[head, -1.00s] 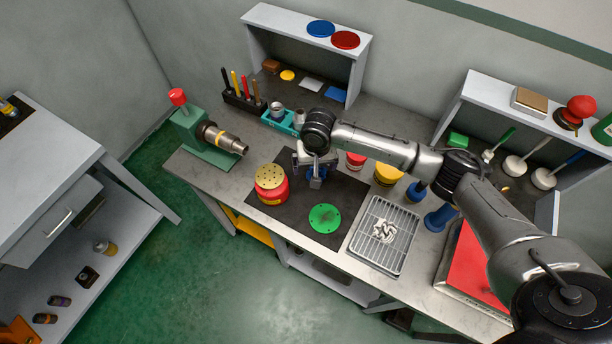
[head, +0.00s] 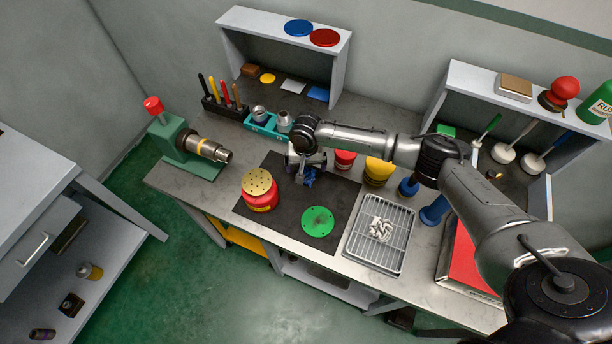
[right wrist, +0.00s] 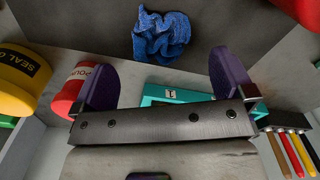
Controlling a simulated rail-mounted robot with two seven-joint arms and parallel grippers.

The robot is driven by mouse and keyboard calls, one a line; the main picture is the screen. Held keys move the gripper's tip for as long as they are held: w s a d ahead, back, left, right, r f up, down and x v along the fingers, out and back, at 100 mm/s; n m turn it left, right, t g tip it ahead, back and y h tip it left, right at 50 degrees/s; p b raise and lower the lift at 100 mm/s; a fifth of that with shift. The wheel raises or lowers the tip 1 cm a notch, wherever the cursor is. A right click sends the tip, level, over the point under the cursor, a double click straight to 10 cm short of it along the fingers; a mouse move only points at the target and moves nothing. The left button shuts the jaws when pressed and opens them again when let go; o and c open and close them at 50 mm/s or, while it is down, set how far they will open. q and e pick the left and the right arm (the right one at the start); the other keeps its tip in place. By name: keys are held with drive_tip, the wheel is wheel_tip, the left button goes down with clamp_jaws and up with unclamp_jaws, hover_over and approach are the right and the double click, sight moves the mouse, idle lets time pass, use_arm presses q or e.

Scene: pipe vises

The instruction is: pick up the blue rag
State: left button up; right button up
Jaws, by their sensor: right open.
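The blue rag (right wrist: 161,36) lies crumpled on the dark mat (right wrist: 215,18) in the right wrist view. In the head view a small part of the rag (head: 309,180) shows just below my right gripper (head: 304,165), which partly hides it. My right gripper is open and empty. In the right wrist view its two purple fingers (right wrist: 166,78) are spread wide, and the rag lies beyond the tips, apart from them. My left gripper is not in view.
A red can with a perforated yellow top (head: 259,188) and a green disc (head: 317,221) sit on the mat near my right gripper. Red and yellow containers (head: 378,170) stand to its right, a teal tray (head: 265,125) behind. A wire rack (head: 379,236) lies further right.

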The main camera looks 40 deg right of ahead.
drive_tip(key=shift+a+f+b, duration=0.1)
drive_tip(key=shift+f+b, duration=0.25)
drive_tip(key=shift+f, duration=2.25)
drive_tip(key=c, duration=0.9)
